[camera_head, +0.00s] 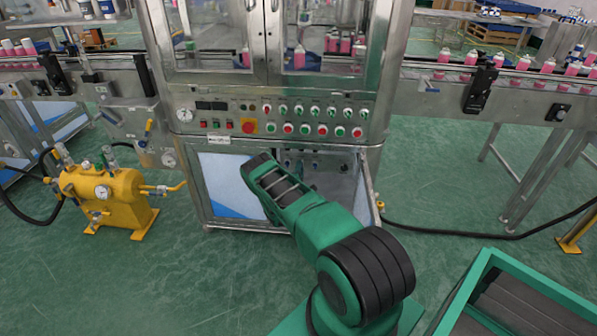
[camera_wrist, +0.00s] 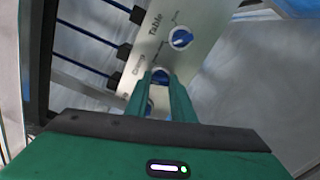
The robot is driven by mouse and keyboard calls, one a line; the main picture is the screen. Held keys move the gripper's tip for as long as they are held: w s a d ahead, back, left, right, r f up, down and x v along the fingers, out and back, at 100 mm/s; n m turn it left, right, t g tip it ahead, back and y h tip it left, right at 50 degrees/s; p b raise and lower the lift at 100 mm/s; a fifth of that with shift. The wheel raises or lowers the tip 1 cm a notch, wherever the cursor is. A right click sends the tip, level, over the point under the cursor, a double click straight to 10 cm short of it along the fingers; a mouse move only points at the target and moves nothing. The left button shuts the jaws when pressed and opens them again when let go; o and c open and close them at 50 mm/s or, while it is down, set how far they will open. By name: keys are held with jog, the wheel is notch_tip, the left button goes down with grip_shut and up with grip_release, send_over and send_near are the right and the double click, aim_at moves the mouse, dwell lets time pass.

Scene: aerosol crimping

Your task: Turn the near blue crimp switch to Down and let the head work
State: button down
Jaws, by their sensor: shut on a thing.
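In the wrist view a pale metal panel (camera_wrist: 150,48) runs slanted, with the words "Table" and, lower down, what reads as "Crimp". A blue switch (camera_wrist: 160,76) by the "Crimp" label sits between the green fingertips of my gripper (camera_wrist: 162,84), which is shut on it. The fingers hide much of this switch, and I cannot tell its setting. Another blue switch (camera_wrist: 181,38) on a white round base is uncovered by the "Table" label.
Above the bay is a button panel (camera_head: 290,120) with several green and red buttons. A yellow tank (camera_head: 105,195) stands left. A conveyor with pink cans (camera_head: 500,65) runs right. In the wrist view, black fittings with blue tubes (camera_wrist: 115,80) lie close left of the fingers.

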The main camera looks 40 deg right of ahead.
jog(key=shift+s+f+m, duration=0.15)
jog(key=shift+f+m, duration=0.05)
jog(key=shift+m, duration=2.95)
jog(key=shift+s+f+m, duration=0.1)
jog(key=shift+f+m, duration=0.05)
jog(key=shift+m, duration=3)
jog(key=shift+f, duration=0.1)
jog(key=c, duration=1.7)
grip_release()
jog(key=shift+o, duration=0.9)
jog(key=shift+w+r, duration=0.15)
jog(key=shift+r, duration=0.05)
jog(key=v, duration=1.1)
